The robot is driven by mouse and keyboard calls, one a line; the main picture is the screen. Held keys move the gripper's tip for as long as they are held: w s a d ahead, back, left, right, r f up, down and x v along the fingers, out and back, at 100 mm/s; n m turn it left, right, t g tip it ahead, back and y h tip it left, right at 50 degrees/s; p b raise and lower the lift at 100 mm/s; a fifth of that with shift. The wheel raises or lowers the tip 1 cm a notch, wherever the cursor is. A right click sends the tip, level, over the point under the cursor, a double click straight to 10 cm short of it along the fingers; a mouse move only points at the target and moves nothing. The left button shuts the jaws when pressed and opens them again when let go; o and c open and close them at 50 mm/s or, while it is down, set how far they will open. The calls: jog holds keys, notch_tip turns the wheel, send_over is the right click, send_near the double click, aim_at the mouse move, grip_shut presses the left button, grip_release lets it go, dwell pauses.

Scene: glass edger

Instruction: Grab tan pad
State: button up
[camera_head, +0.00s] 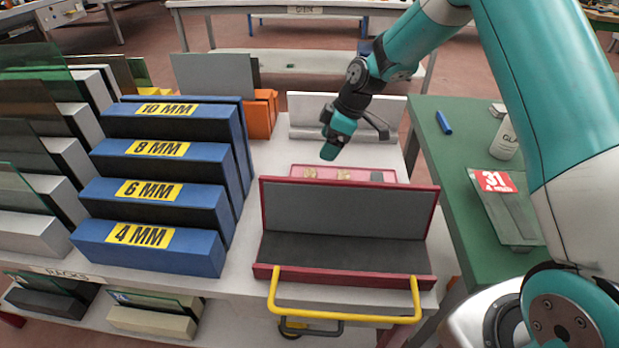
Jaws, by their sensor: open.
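A pink tray (358,169) lies behind the raised back of a red case, which hides its near part. Two small tan pieces show in the tray, a tan pad (310,173) at the left and another tan piece (343,175) near the middle. A greyish piece (377,176) is at the right of the tray. My gripper (328,151) points down above the tray's back edge, apart from the pieces. It is open, and nothing shows held in it. The gap between its fingers is hard to see from this side.
The red case (434,215) with a grey lining and yellow handle stands in front of the tray. Blue blocks (165,205) marked in MM stand left. A white rack (300,118) is behind. A green table (455,165) at right holds a white bottle (506,140).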

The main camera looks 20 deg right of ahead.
aim_at(310, 174)
jog(key=x, duration=1.1)
jog(key=shift+w+a+p, duration=0.2)
jog(key=shift+w+p, duration=0.1)
jog(key=shift+p, duration=0.05)
jog(key=shift+c, duration=0.5)
jog(key=c, duration=0.9)
